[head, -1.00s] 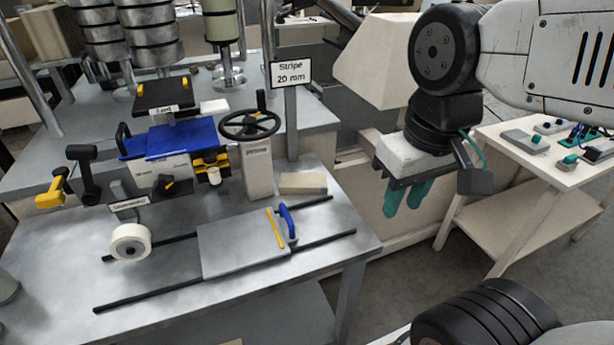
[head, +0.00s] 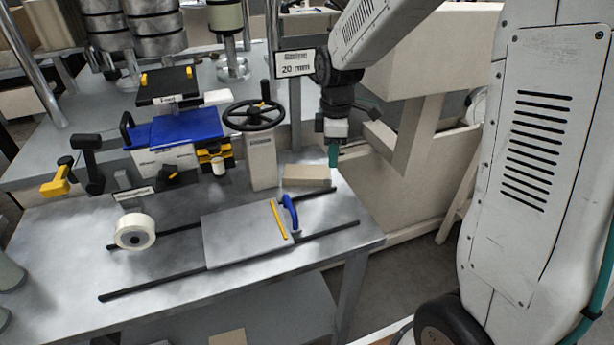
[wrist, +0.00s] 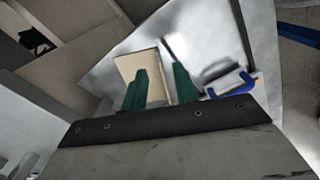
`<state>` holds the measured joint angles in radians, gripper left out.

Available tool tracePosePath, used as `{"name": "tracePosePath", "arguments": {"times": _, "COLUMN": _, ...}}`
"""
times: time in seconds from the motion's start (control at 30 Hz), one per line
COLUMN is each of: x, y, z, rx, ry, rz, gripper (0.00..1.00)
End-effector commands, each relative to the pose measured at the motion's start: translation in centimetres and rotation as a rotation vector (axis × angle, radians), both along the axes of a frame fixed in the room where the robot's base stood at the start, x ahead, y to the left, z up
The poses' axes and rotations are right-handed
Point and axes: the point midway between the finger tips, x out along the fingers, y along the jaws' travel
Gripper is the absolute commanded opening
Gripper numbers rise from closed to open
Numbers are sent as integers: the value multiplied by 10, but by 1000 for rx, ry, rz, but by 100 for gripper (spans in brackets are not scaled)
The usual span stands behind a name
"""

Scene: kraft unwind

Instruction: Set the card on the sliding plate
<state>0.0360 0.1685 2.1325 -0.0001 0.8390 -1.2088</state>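A tan block-like card or stack of cards (head: 306,175) lies on the grey bench behind the sliding plate, near the bench's right edge. The sliding plate (head: 240,238) is a flat grey sheet across two black rails, with a yellow strip and a blue handle at its right end. My gripper (head: 333,158) hangs beside the tan piece, at its back right. In the wrist view its green fingers (wrist: 159,68) are apart. The left finger overlaps the tan piece (wrist: 128,66) and the right one is past its side; I cannot tell whether they touch it.
A black handwheel (head: 254,116) on a beige post and a sign post (head: 295,64) stand close behind. A white tape roll (head: 135,231) is left of the plate. A blue-topped unit (head: 172,130) stands at the back. The bench front is clear.

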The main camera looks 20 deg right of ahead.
Motion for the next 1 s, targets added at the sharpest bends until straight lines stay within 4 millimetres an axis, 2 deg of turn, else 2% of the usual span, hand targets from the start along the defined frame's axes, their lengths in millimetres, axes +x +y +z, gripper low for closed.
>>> {"name": "tracePosePath", "arguments": {"times": 0.53, "x": 6, "y": 0, "z": -70, "rx": 1, "ry": 4, "rz": 6, "gripper": 29}}
{"name": "tracePosePath", "arguments": {"times": 0.67, "x": 6, "y": 0, "z": -77, "rx": 0, "ry": 2, "rz": 6, "gripper": 29}}
{"name": "tracePosePath", "arguments": {"times": 0.87, "x": 6, "y": 0, "z": -77, "rx": 0, "ry": 1, "rz": 6, "gripper": 29}}
{"name": "tracePosePath", "arguments": {"times": 0.97, "x": 6, "y": 0, "z": -77, "rx": 0, "ry": 1, "rz": 5, "gripper": 4}}
{"name": "tracePosePath", "arguments": {"times": 1.0, "x": 6, "y": 0, "z": -77, "rx": 0, "ry": 1, "rz": 5, "gripper": 0}}
